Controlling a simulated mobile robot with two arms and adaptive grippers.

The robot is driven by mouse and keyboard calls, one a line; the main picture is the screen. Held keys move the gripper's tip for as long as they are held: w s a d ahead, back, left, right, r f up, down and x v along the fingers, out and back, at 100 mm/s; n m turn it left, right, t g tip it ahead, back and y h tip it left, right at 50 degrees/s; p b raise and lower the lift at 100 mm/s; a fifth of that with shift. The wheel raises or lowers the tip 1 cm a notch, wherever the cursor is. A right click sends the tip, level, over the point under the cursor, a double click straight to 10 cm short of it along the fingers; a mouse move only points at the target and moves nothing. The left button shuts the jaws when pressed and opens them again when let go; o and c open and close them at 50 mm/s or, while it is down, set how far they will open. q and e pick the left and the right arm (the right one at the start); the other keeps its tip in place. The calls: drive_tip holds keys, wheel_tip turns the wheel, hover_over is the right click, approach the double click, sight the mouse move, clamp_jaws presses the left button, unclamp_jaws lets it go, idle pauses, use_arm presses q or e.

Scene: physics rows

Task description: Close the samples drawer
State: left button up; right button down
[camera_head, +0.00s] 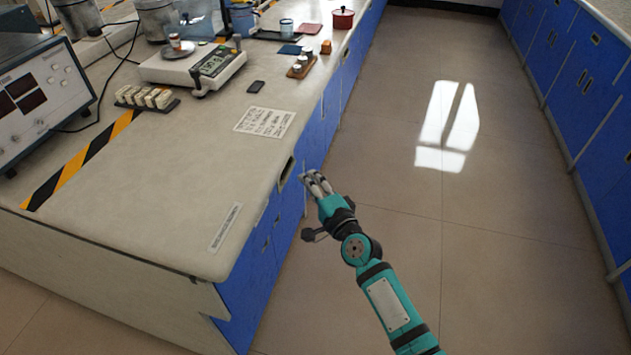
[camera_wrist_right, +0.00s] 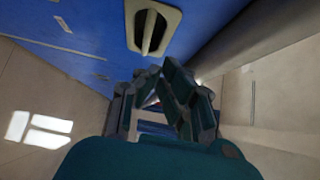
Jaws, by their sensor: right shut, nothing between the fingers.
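A blue drawer front (camera_head: 270,208) with a dark recessed handle (camera_head: 287,169) is in the side of the counter in the head view. The fingers also show in the right wrist view (camera_wrist_right: 163,95), below the handle. My left gripper is not in view.
The counter top (camera_head: 160,190) holds a scale (camera_head: 193,65), a row of small blocks (camera_head: 146,97), a phone-like black item (camera_head: 256,86) and a printed sheet (camera_head: 264,121). The floor aisle (camera_head: 480,200) to the right is clear, with blue cabinets (camera_head: 590,90) across it.

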drive_tip(key=v, duration=0.9)
drive_tip(key=s+d+f+n+g+h, duration=0.2)
drive_tip(key=s+d+f+n+g, duration=0.15)
drive_tip(key=s+f, duration=0.5)
drive_tip(key=s+d+f+n+g+h, duration=0.15)
drive_tip(key=s+f+n+g, duration=0.3)
drive_tip(key=f, duration=0.75)
drive_tip(key=s+d+f+n+g+h, duration=0.2)
drive_tip(key=s+d+f+n+g, duration=0.15)
drive_tip(key=s+f, duration=0.5)
drive_tip(key=s+d+f+n+g+h, duration=0.2)
drive_tip(key=s+d+f+n, duration=0.1)
drive_tip(key=s+d+f, duration=0.5)
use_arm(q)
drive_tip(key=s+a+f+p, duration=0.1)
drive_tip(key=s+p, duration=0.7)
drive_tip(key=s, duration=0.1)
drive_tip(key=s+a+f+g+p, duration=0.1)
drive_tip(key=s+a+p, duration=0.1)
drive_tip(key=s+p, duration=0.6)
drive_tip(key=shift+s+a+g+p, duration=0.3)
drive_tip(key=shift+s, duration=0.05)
use_arm(e)
drive_tip(key=s+d+r+g, duration=0.1)
drive_tip(key=s+r, duration=0.1)
drive_tip(key=s, duration=1.5)
drive_tip(key=shift+d+h, duration=0.25)
drive_tip(key=shift+h, duration=0.1)
drive_tip(key=shift+n+g, duration=0.25)
